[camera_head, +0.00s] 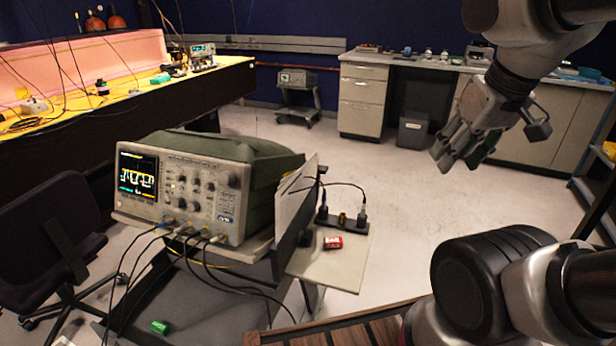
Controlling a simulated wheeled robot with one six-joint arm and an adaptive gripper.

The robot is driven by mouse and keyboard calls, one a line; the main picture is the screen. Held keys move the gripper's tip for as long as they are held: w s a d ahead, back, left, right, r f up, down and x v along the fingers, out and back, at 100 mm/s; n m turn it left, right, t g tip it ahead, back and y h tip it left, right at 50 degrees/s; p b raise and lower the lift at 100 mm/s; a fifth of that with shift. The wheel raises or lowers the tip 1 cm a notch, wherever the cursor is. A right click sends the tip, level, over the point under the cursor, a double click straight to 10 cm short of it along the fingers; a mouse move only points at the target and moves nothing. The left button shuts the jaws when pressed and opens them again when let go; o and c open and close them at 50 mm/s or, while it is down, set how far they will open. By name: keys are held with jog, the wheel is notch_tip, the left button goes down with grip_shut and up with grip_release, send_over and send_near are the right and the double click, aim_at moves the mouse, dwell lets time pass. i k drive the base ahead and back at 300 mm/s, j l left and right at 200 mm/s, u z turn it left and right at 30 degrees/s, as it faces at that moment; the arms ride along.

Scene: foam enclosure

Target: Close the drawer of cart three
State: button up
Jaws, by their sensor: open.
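A cart stands in front of me with a grey-green oscilloscope (205,185) on its top. A light flat panel (325,268) juts out from the cart's right side, low down. It could be the drawer or a side shelf; I cannot tell. A dark upright plate (296,232) with papers stands between it and the oscilloscope. No cart number is readable. My gripper (458,158) is at the upper right, open and empty, pointing down. It is apart from the cart, to the right of the panel and higher in the picture.
A red box (333,242) and a black strip with plugs (343,223) lie on the panel. Cables hang at the cart's front. A black chair (60,225) is at the left. A yellow-topped bench (130,90) and back cabinets (362,98) line the room. Pale floor between is clear.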

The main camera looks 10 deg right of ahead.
aim_at(196, 314)
jog(key=u, duration=1.55)
jog(key=i+l+u, duration=0.25)
jog(key=k+l, duration=0.05)
jog(key=k, duration=0.05)
